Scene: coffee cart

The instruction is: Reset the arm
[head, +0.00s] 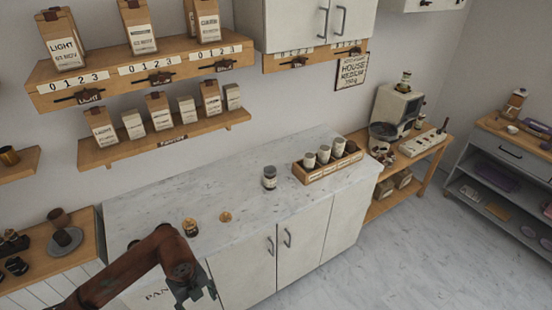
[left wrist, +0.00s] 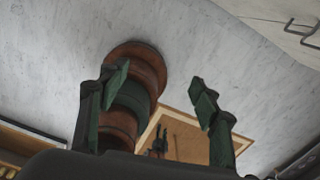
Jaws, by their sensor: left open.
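My left arm comes in at the lower left of the head view, and its left gripper (head: 196,294) hangs in front of the white counter cabinet, near the counter's front edge. In the left wrist view the left gripper (left wrist: 163,92) has its two fingers wide apart with nothing between them that it holds. The grey floor and my own base show beyond the fingers. My right gripper is in neither view.
A marble counter (head: 240,183) holds a dark jar (head: 269,177), a small jar (head: 190,227), a round lid-like disc (head: 225,217) and a wooden tray (head: 301,175) of canisters. Shelves with bags (head: 62,40) hang above. Open floor (head: 420,245) lies at right.

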